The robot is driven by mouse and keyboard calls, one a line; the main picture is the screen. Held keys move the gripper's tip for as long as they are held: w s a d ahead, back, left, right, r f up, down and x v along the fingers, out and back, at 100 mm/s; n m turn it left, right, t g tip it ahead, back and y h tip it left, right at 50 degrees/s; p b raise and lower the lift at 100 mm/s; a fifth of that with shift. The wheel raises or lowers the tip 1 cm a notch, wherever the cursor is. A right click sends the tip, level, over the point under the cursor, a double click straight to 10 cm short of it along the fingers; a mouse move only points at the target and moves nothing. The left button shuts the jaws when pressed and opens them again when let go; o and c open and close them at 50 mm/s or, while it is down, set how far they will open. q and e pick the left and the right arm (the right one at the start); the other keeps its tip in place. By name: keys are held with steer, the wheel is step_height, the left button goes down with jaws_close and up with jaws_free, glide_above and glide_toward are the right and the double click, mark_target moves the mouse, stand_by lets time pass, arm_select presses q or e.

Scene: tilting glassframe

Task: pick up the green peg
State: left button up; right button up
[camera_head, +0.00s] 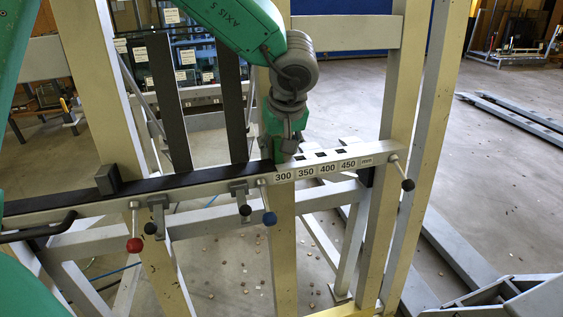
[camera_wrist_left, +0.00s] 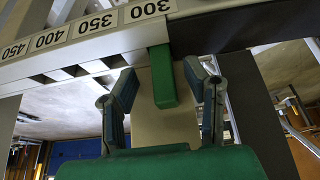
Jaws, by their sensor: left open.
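The green peg (camera_wrist_left: 162,78) sticks out of the slotted metal rail (camera_wrist_left: 110,43), at the edge of the 300 mark, in the left wrist view. My left gripper (camera_wrist_left: 160,88) is open, with one finger on each side of the peg and visible gaps between fingers and peg. In the head view the left gripper (camera_head: 286,143) points down at the rail next to the 300 label, and mostly hides the peg. My right gripper is not in view.
The rail (camera_head: 350,157) runs across a tilted metal frame with upright posts (camera_head: 405,90). Dark bars (camera_head: 168,100) rise behind the rail. Floor on the right is partly clear.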

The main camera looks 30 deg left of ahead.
arm_select(q)
steer(key=shift+a+f, duration=0.15)
steer(key=shift+a, duration=0.5)
steer(key=shift+c, duration=0.5)
steer(key=shift+d, duration=0.15)
steer(key=c, duration=0.7)
steer(key=shift+d, duration=0.4)
jaws_close()
